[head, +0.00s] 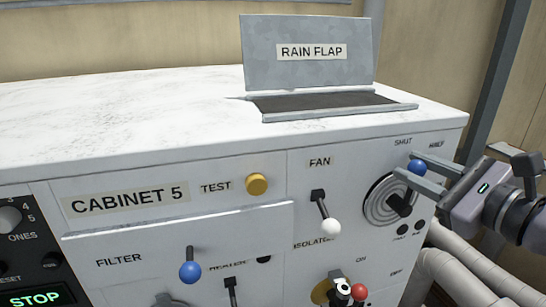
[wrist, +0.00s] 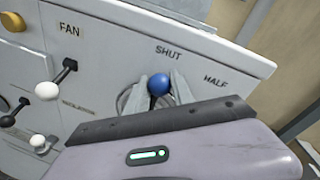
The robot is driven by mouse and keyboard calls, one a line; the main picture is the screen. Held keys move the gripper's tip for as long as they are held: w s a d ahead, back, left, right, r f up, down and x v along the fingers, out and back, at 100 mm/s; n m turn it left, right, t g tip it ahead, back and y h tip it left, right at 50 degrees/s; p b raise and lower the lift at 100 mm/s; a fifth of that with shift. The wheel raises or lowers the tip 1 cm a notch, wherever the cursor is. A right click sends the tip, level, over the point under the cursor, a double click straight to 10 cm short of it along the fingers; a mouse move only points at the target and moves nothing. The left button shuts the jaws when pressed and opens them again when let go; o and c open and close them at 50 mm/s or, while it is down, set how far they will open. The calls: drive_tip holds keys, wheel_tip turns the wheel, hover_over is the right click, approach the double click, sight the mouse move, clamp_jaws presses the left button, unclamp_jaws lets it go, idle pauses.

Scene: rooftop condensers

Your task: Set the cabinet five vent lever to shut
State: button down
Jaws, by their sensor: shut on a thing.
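The vent lever is a dark arm with a blue ball knob (head: 416,167) on a round ringed dial (head: 381,203), at the right end of the cabinet five front. My gripper (head: 415,169) reaches in from the right and is shut on the blue knob. In the wrist view the knob (wrist: 158,85) sits between the two grey fingers. The lever points up, with the SHUT label (wrist: 168,51) just above the knob and the HALF label (wrist: 215,81) to its right. My gripper hides part of the dial and the lever's lower part in the wrist view.
A FAN lever (head: 330,226) with a white knob is left of the dial. A yellow TEST button (head: 257,184) and a blue FILTER lever (head: 190,271) are further left. A raised rain flap (head: 309,55) stands on top. Pale pipes (head: 455,265) run below my gripper.

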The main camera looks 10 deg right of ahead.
drive_tip(key=shift+a+f+n+b, duration=0.15)
drive_tip(key=shift+a+n+b, duration=0.1)
drive_tip(key=shift+n+b, duration=0.05)
idle(0.4)
drive_tip(key=c, duration=1.1)
unclamp_jaws()
drive_tip(key=b+v, duration=0.3)
drive_tip(key=v, duration=1.4)
drive_tip(key=shift+s, duration=0.25)
